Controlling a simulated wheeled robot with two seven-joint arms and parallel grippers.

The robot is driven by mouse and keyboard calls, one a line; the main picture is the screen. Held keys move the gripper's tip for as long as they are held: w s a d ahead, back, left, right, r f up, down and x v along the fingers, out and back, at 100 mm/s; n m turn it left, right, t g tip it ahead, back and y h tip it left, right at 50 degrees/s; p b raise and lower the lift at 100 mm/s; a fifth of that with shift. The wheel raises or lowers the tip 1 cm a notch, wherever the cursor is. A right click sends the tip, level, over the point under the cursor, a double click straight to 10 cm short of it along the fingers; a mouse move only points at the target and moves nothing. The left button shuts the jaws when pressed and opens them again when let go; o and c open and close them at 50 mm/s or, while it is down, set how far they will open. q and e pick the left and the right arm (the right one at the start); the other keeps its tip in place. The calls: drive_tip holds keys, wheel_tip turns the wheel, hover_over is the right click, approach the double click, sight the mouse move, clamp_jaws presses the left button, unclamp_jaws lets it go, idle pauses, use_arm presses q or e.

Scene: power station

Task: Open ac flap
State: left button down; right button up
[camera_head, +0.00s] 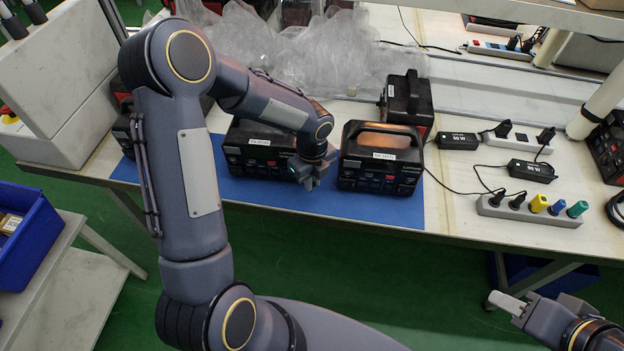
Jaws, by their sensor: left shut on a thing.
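A black power station (248,148) with a labelled front panel stands on a blue mat (300,197) on the table. My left gripper (308,182) is at the right end of its front face, shut on what seems to be the ac flap. The gripper covers the flap, so how far it stands open cannot be told. A second black power station (382,158) with a raised handle stands just right of the gripper, on the same mat. My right gripper (498,302) is low at the bottom right, away from the table; its jaws are too unclear to judge.
Another black unit (408,100) stands behind. Crumpled clear plastic (300,60) lies at the back. Black adapters (531,170) and a power strip (530,210) with coloured plugs lie at right. A blue bin (28,240) is at far left.

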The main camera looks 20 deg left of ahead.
use_arm(q)
drive_tip(key=shift+w, duration=0.1)
drive_tip(key=c, duration=1.5)
unclamp_jaws()
wheel_tip(320, 180, up, 8)
drive_tip(key=shift+f, duration=0.1)
